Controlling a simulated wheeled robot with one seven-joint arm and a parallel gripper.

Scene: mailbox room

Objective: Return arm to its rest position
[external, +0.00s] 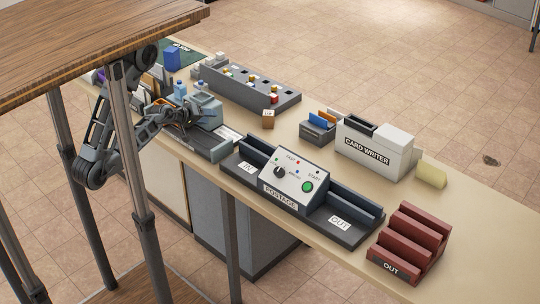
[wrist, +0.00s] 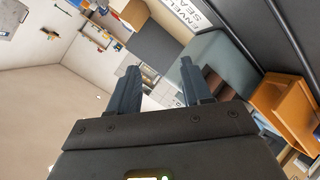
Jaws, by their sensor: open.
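My gripper (wrist: 165,88) is open in the wrist view, its two dark fingers apart with nothing between them. In the external view my gripper (external: 203,116) is small and partly hidden, at the left part of the long counter, close to a grey machine (external: 206,108). My arm (external: 97,138) is bent beside the counter, partly behind a table leg. In the wrist view a grey-green machine housing (wrist: 226,62) is just right of the fingers, beside a white panel lettered partly "ENVEL... SEA..." (wrist: 205,14).
The postage machine (external: 292,184), card writer (external: 374,148), red OUT rack (external: 408,241) and a slotted grey box (external: 250,85) stand on the counter (external: 462,215). A wooden tabletop (external: 80,40) hangs over my arm at left. An orange-brown holder (wrist: 285,110) is right in the wrist view.

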